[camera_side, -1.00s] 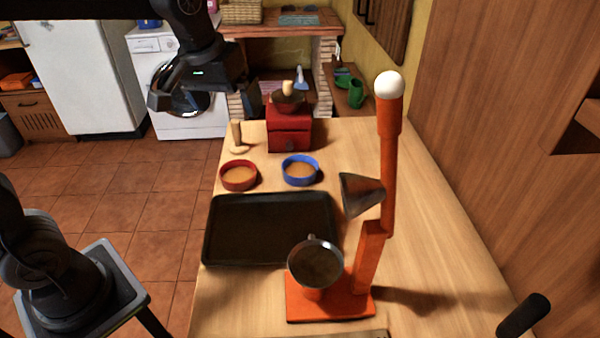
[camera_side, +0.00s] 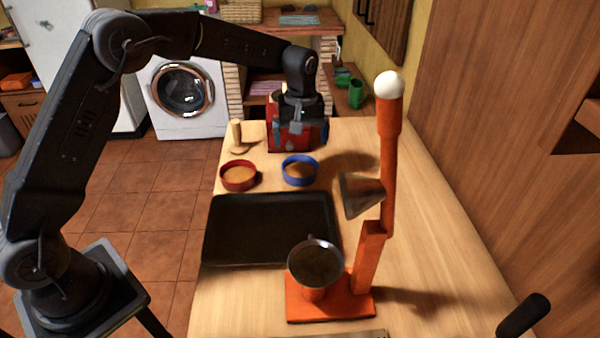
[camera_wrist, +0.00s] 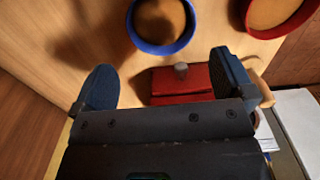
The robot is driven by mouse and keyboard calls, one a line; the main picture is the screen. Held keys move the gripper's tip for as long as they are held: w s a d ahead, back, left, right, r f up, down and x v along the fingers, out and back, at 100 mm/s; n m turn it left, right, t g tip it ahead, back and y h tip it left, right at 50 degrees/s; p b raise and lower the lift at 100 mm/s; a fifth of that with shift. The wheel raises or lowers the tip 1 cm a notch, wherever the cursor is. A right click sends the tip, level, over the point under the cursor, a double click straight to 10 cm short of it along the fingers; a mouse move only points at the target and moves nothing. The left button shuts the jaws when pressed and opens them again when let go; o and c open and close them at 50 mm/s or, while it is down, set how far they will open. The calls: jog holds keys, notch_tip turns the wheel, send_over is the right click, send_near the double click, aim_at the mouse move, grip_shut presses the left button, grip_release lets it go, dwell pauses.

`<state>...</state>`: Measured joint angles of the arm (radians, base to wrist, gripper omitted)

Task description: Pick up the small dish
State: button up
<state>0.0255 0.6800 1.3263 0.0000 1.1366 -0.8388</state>
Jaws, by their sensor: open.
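Two small round dishes stand on the wooden counter. One is blue (camera_side: 300,182) with brown contents, and the other is red (camera_side: 239,188), to its left. In the wrist view the blue dish (camera_wrist: 163,49) is at the top centre and the red dish (camera_wrist: 268,35) at the top right, both partly cut off. My gripper (camera_side: 298,138) points down, in front of the red grinder in the side view and just behind the blue dish. In the wrist view its two fingers (camera_wrist: 163,82) are spread wide with nothing held between them.
The red grinder (camera_side: 273,142) is largely hidden by my gripper. A wooden tamper (camera_side: 237,135) stands left of it. A black tray (camera_side: 270,230) lies nearer the side camera. An orange stand (camera_side: 370,262) with a metal funnel and pan rises at its right.

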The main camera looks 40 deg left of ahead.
aim_at(300, 174)
notch_tip(300, 174, down, 9)
jog(key=shift+s+f, duration=0.1)
jog(key=shift+s, duration=0.05)
dwell(0.4)
jog(key=c, duration=0.8)
